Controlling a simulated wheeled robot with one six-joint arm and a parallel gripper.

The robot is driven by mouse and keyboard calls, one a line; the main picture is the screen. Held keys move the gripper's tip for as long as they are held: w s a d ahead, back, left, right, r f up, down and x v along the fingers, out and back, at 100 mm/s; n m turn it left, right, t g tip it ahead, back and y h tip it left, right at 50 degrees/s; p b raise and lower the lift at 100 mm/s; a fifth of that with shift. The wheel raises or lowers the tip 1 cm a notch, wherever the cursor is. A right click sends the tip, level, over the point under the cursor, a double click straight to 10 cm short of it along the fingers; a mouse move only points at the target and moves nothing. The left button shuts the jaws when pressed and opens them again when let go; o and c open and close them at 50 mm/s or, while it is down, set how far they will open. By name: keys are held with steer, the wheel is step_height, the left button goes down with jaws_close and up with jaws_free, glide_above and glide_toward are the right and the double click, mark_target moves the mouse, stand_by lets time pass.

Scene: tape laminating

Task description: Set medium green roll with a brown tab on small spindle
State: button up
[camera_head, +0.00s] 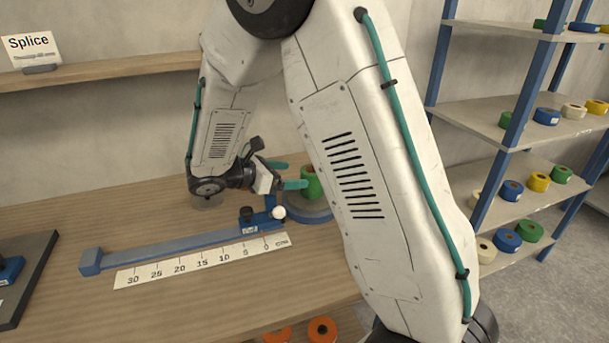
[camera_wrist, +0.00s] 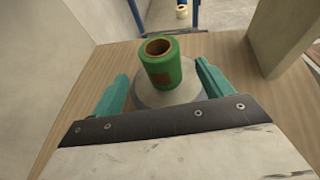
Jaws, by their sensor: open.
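A green roll (camera_wrist: 163,68) with a brown tab (camera_wrist: 163,82) on its side and a brown core stands upright over a round grey base (camera_wrist: 150,97). In the head view the roll (camera_head: 311,184) is partly hidden by my arm, above the blue-grey round base (camera_head: 306,209). No post shows in the core, so I cannot tell whether the roll is around a spindle. My gripper (camera_wrist: 162,74) is open, with one teal finger on each side of the roll and visible gaps. In the head view my gripper (camera_head: 293,174) reaches the roll from the left.
A blue bar (camera_head: 170,249) and a white ruler strip (camera_head: 200,261) lie on the wooden table (camera_head: 60,219) left of the base. A white ball (camera_head: 279,212) is near the bar's right end. Shelves (camera_head: 500,122) at right hold several rolls. Orange rolls (camera_head: 322,329) sit at the front.

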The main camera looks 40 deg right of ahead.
steer(key=s+a+r+m+y, duration=0.3)
steer(key=s+m+y, duration=0.1)
steer(key=s, duration=0.5)
steer(key=s+a+r+m+t+y, duration=0.1)
steer(key=s+a+r+m+y, duration=0.2)
steer(key=s+m, duration=0.4)
steer(key=s+a+r+m+t+y, duration=0.1)
steer(key=s+a+r+m+y, duration=0.2)
steer(key=s, duration=0.8)
steer(key=r+m+y, duration=0.2)
steer(key=m+y, duration=0.1)
steer(key=y, duration=0.1)
steer(key=shift+s+a, duration=0.25)
steer(key=shift+s, duration=0.15)
